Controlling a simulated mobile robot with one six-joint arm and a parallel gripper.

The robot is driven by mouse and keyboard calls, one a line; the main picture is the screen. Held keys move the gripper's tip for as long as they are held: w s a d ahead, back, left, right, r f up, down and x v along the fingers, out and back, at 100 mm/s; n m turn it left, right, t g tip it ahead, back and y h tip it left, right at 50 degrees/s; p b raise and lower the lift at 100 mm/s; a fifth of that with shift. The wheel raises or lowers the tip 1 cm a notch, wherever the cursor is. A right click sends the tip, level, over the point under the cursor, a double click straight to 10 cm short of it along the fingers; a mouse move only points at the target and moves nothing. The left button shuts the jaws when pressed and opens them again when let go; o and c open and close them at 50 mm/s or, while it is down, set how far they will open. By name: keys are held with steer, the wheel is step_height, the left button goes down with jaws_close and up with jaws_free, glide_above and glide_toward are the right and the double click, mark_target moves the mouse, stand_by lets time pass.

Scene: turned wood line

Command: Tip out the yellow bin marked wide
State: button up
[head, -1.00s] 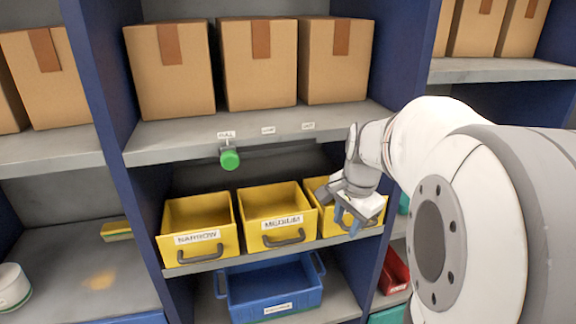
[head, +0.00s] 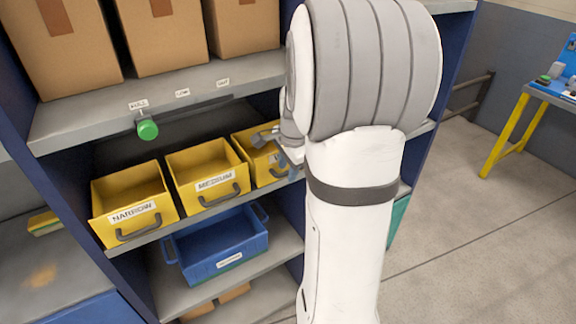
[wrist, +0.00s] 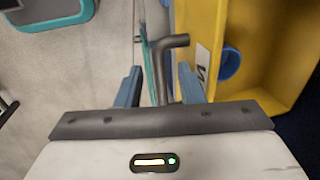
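The rightmost yellow bin (head: 240,138) stands on the middle shelf, mostly hidden behind my arm in the head view. Its label is hidden there; the wrist view shows only part of one letter on a white label (wrist: 201,68) on the yellow bin (wrist: 262,88). A blue round part (wrist: 230,63) shows inside it. My gripper (head: 284,158) is at the bin's front. In the wrist view my gripper (wrist: 158,72) is open, its blue fingers apart. The bin's dark handle (wrist: 164,68) shows between them; I cannot tell whether they touch it.
Yellow bins marked narrow (head: 134,205) and medium (head: 208,176) stand to the left. A blue bin (head: 217,246) sits on the shelf below. A green knob (head: 147,127) hangs under the upper shelf. Open floor (head: 470,230) and a yellow-legged table (head: 510,135) lie right.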

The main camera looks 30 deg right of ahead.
jaws_close()
stand_by(0.5)
